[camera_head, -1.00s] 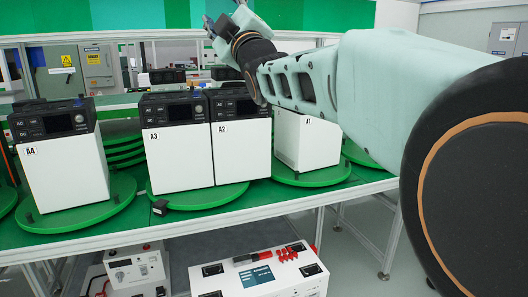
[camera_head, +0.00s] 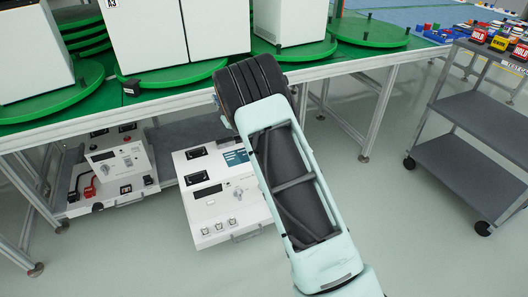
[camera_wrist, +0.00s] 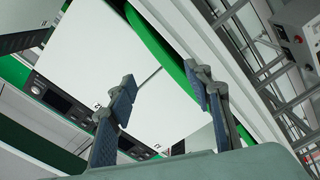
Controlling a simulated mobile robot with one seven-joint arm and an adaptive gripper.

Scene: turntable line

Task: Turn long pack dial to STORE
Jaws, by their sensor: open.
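The long white pack (camera_head: 212,205) stands low, partly beneath the table's front edge, in the head view. A small pale dial (camera_head: 238,194) shows on its sloping front; its labels and pointer are too small to read. My arm covers the pack's right part and part of its blue display (camera_head: 235,157). My gripper is hidden in the head view. In the wrist view my gripper (camera_wrist: 160,90) is open and empty, its two dark fingers apart, with white boxes behind them. I cannot see the dial between them.
A second white pack (camera_head: 121,163) with red and black plugs sits left on the low shelf. White boxes (camera_head: 155,35) on green turntables (camera_head: 165,77) stand on the table above. A grey cart (camera_head: 475,150) is at right. Table legs (camera_head: 378,115) flank open floor.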

